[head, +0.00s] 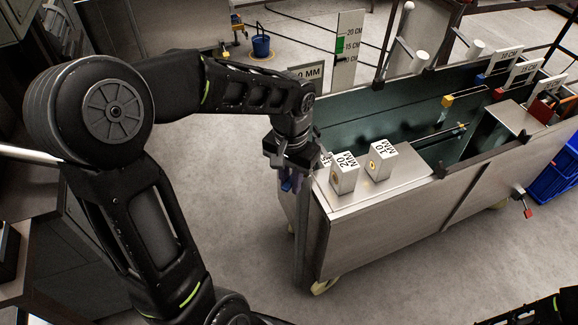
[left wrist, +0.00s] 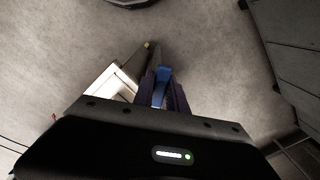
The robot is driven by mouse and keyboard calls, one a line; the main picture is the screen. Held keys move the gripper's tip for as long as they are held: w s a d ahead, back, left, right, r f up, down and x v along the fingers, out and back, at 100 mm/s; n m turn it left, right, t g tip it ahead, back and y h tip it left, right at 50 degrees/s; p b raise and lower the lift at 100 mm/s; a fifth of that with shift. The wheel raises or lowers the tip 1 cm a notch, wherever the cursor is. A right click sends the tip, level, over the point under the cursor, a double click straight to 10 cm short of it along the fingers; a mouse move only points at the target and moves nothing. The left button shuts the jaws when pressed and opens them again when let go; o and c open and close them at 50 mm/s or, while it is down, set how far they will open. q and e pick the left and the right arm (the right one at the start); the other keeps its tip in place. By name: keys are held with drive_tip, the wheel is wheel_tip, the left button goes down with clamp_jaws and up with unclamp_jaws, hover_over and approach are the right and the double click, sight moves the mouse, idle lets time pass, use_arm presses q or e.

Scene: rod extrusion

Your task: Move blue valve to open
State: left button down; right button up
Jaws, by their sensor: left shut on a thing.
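The blue valve handle (left wrist: 163,76) shows between the fingers of my left gripper (left wrist: 162,98) in the left wrist view. The fingers are shut on it. In the head view my left gripper (head: 290,180) reaches down at the near left end of the metal tank, and the fingers look bluish purple. The valve handle is mostly hidden there by the gripper. The valve's body and pipe cannot be made out clearly.
The long metal tank (head: 400,218) stands right of my left gripper. Blocks marked 20 MM (head: 345,173) and 10 MM (head: 380,160) sit on its near corner. A blue crate (head: 555,172) is at the far right. The grey floor in front is clear.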

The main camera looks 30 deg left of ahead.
use_arm(q)
drive_tip(key=shift+d+n, duration=0.2)
drive_tip(key=shift+n, duration=0.1)
drive_tip(key=shift+w+d+n+b, duration=0.15)
drive_tip(key=shift+d+n+b, duration=0.3)
drive_tip(key=shift+n, duration=0.55)
drive_tip(key=shift+d, duration=0.15)
drive_tip(key=shift+w+d+n, duration=0.2)
drive_tip(key=shift+d+n, duration=0.3)
drive_tip(key=shift+n, duration=0.5)
drive_tip(key=shift+w+d+n+b, duration=0.3)
drive_tip(key=shift+d+n+b, duration=0.2)
drive_tip(key=shift+n, duration=0.5)
